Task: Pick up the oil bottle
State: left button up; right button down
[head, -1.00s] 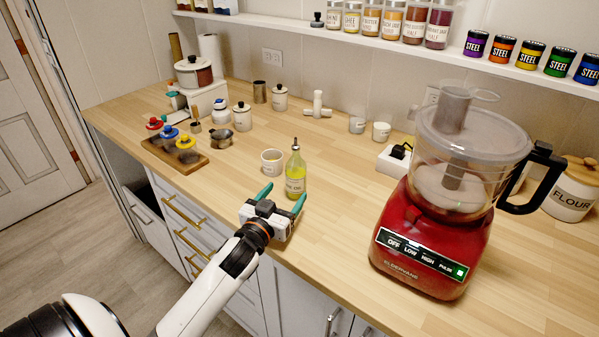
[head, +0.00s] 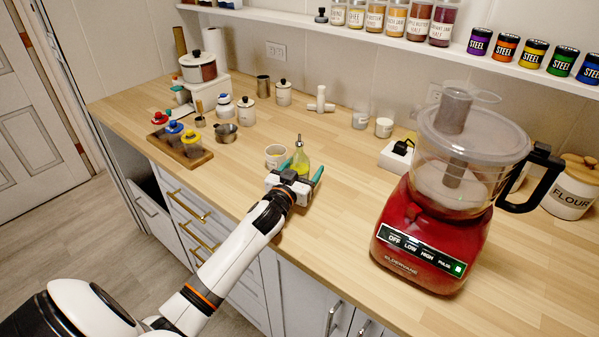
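The oil bottle (head: 301,158) is clear glass with yellow-green oil and a dark pourer. It stands upright on the wooden counter, near its front edge. My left gripper (head: 302,169) is at the bottle, its teal fingers apart on either side of it. The gripper body hides the bottle's lower part and label. I cannot tell whether a finger touches the glass. My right gripper is not in view.
A small white cup (head: 275,156) stands close to the bottle's left. A red food processor (head: 428,240) stands at the right. A spice board (head: 190,161) and several jars stand to the left. Bare counter lies between bottle and processor.

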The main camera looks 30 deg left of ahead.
pick_arm(q)
jog(key=c, duration=1.3)
jog(key=shift+o, duration=0.2)
jog(key=shift+r, duration=0.25)
